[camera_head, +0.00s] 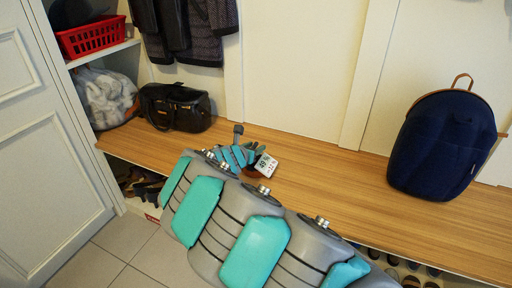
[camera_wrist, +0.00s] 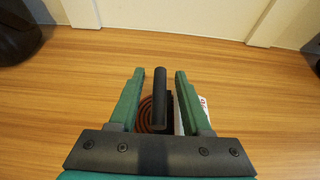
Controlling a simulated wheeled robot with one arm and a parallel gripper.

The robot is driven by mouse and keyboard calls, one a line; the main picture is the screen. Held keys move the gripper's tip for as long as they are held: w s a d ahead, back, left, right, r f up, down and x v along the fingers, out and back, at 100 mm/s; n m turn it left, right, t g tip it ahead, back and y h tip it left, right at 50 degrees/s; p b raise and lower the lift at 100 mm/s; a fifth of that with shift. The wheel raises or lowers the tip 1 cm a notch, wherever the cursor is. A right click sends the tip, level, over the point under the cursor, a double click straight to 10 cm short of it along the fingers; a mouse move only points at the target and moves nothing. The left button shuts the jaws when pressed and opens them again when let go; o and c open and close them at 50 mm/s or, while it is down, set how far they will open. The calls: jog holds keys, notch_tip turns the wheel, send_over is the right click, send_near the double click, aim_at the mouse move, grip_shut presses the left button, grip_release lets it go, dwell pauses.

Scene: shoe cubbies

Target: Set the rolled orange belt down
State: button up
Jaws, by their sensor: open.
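The rolled orange belt (camera_wrist: 146,113) lies as a flat coil on the wooden bench, between and below the fingers in the wrist view. A dark bar crosses in front of it and hides part of it. In the head view only a reddish-brown bit of the belt (camera_head: 251,172) shows beneath my gripper (camera_head: 246,154). In the wrist view my gripper (camera_wrist: 160,75) is open, with one green finger on each side of the coil. I cannot tell whether a finger touches it.
A small white digital display (camera_head: 266,164) stands close right of my gripper. A black bag (camera_head: 175,107) is at the bench's left, a navy backpack (camera_head: 440,145) at its right. The bench (camera_head: 330,178) is clear between display and backpack. Shoes sit below.

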jog(key=v, duration=1)
jog(key=shift+s+r, duration=0.2)
jog(key=shift+s, duration=0.15)
